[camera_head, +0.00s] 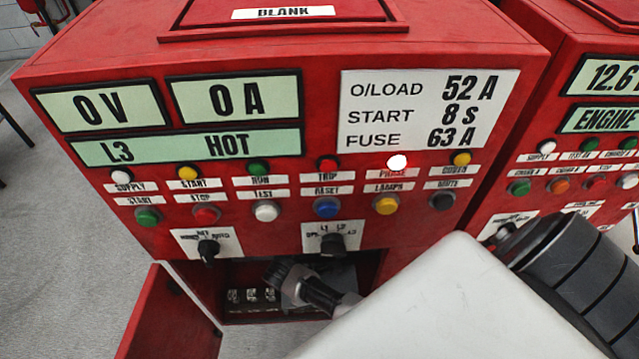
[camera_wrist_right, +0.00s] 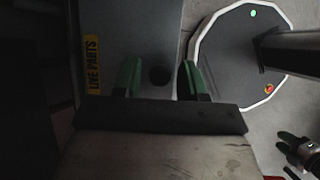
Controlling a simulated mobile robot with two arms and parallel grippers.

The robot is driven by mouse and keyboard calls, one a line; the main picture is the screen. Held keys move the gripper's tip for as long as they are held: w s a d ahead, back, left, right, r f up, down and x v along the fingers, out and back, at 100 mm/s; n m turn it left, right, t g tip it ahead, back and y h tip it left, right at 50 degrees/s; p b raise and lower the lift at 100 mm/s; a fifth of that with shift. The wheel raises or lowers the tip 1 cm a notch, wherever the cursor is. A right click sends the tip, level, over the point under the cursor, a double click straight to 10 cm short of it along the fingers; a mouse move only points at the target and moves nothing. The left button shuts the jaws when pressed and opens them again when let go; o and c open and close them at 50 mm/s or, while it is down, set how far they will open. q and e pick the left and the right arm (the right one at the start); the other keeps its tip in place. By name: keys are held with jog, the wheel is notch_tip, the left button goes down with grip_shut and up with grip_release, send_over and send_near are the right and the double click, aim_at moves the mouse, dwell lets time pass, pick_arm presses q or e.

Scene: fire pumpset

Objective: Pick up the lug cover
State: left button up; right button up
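A grey plate (camera_wrist_right: 110,25) with a yellow LIVE PARTS label (camera_wrist_right: 93,65) and a round dark hole lies under my right gripper in the right wrist view; it appears to be the lug cover. My right gripper (camera_wrist_right: 160,78) is open, its green-tipped fingers apart on either side of the hole. I cannot tell if they touch the plate. In the head view my right gripper (camera_head: 280,275) reaches into the panel's lower compartment, where the cover is hard to make out. My left gripper (camera_wrist_right: 287,153) shows at the wrist view's lower right, fingers apart and empty.
A red panel (camera_head: 310,52) with displays, buttons and knobs stands above the compartment (camera_head: 232,272). Its red door (camera_head: 165,320) hangs open at the lower left. A second red panel (camera_head: 560,75) stands at the right. Grey floor (camera_head: 60,260) is clear at the left.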

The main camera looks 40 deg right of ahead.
grip_shut()
jog(key=shift+r, duration=0.1)
